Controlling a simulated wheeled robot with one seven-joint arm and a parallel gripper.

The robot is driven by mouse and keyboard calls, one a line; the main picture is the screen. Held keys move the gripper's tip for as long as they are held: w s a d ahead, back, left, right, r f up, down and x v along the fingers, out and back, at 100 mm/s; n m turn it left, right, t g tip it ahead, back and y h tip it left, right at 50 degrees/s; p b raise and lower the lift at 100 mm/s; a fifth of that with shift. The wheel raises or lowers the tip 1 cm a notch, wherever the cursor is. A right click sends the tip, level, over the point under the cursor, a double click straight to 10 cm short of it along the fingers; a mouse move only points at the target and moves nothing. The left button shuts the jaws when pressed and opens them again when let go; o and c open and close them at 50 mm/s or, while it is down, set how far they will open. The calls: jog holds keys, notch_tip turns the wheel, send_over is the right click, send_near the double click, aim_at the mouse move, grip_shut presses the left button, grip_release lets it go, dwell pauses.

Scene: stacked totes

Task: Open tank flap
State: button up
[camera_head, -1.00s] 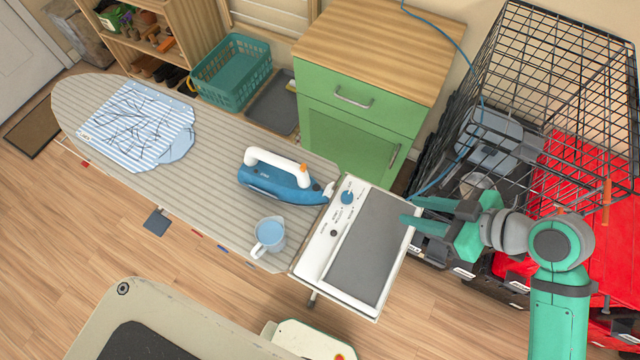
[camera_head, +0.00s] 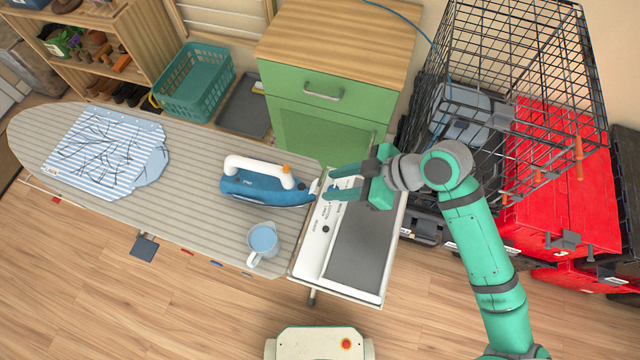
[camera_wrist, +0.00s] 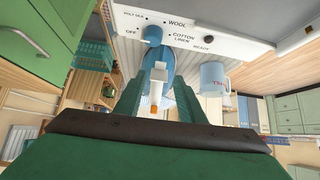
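A blue and white iron (camera_head: 265,188) lies on the striped ironing board (camera_head: 205,160), its nose towards the control panel. A small orange piece (camera_head: 287,169) sits at the front of its white handle; I take it to be the tank flap, and it looks down. My gripper (camera_head: 330,182) is over the panel, just right of the iron's nose, fingers apart and empty, pointing at the iron. In the wrist view the iron's white handle end with the orange piece (camera_wrist: 154,109) shows between my fingers (camera_wrist: 160,75), farther off. The iron's nose is partly hidden by the fingers.
A water-filled jug (camera_head: 263,240) stands on the board below the iron. The white panel (camera_head: 315,245) with a blue dial and grey pad is under my arm. A green cabinet (camera_head: 325,90) is behind; a wire crate (camera_head: 520,80) stands right.

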jog(key=shift+x, duration=2.65)
jog(key=shift+c, duration=0.6)
jog(key=c, duration=0.7)
jog(key=shift+r, duration=0.1)
